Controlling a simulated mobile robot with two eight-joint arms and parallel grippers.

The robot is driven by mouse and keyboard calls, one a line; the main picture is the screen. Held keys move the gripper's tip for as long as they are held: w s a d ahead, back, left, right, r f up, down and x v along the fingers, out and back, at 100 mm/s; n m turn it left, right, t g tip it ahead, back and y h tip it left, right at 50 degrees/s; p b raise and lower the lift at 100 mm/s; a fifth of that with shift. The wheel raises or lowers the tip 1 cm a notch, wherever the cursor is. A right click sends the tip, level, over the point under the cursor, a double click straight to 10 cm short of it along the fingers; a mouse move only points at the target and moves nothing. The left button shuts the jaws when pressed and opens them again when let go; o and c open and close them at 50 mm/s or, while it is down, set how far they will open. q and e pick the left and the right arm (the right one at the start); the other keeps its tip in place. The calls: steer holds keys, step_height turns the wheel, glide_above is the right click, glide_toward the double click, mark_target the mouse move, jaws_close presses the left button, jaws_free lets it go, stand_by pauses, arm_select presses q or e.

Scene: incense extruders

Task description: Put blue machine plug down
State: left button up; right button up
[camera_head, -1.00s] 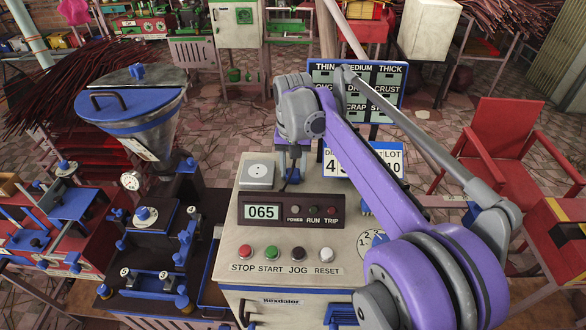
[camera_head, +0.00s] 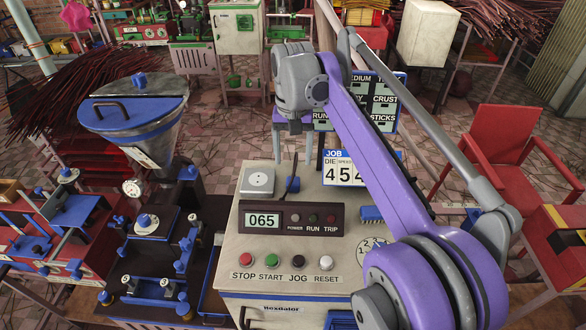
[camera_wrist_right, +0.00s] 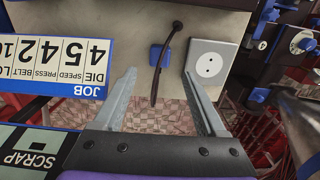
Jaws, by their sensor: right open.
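The blue machine plug (camera_head: 293,184) stands on the cream cabinet top (camera_head: 330,205), just right of the white socket (camera_head: 258,180). Its dark cord rises from it. In the right wrist view the plug (camera_wrist_right: 156,56) lies just beyond the fingertips, beside the socket (camera_wrist_right: 207,66), with the cord running over it. My right gripper (camera_head: 294,155) is open and empty, above and behind the plug. Its two spread fingers (camera_wrist_right: 160,76) also show in the wrist view, with clear space between them and the plug. My left gripper is out of view.
The job board (camera_head: 345,169) stands on the cabinet right of the plug, partly hidden by my right arm. A display box (camera_head: 290,218) and several buttons lie in front. A metal hopper (camera_head: 135,110) stands to the left.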

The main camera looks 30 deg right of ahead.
step_height(320, 180, up, 5)
steer(key=shift+f, duration=0.1)
stand_by(0.7)
